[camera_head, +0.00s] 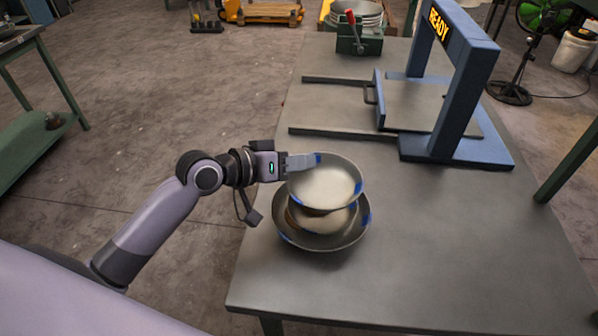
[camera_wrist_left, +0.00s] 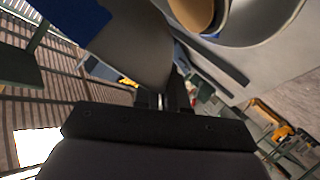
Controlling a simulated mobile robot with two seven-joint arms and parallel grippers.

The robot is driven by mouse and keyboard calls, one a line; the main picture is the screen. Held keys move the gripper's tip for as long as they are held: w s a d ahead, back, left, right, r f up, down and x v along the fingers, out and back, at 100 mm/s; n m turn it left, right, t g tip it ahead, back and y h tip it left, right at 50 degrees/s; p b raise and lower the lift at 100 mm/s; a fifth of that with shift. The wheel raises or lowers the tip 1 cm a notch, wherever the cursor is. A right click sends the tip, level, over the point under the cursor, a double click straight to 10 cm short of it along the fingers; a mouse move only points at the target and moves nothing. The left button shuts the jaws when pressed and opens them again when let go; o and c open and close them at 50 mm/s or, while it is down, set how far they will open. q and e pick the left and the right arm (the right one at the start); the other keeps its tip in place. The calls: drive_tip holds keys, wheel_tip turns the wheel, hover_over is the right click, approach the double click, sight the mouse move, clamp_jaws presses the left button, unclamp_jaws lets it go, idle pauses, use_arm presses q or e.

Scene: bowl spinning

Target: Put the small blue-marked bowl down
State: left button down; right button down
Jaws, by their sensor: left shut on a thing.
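The small grey bowl with blue rim marks (camera_head: 326,186) is held by its far-left rim in my left gripper (camera_head: 303,162), which is shut on it. It hangs over a larger dark bowl with blue marks (camera_head: 322,241) on the table. Something tan and rounded (camera_head: 318,220) shows between the two bowls, partly hidden. In the left wrist view the held bowl (camera_wrist_left: 138,48) fills the upper left, and the larger bowl (camera_wrist_left: 265,32) shows apart from it at upper right. My right gripper is not in view.
The grey table (camera_head: 430,260) is clear at the front and right of the bowls. A blue frame marked READY (camera_head: 450,90) stands behind, with a sliding tray and rails (camera_head: 345,133). A green box with stacked bowls (camera_head: 359,40) is at the back.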

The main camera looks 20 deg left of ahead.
sight(299, 174)
use_arm(q)
drive_tip(key=shift+f, duration=1.45)
drive_tip(key=shift+f+b, duration=0.3)
drive_tip(key=c, duration=1.2)
unclamp_jaws()
drive_tip(key=shift+r, duration=0.1)
drive_tip(key=shift+r, duration=0.35)
drive_tip(key=shift+v, duration=5.95)
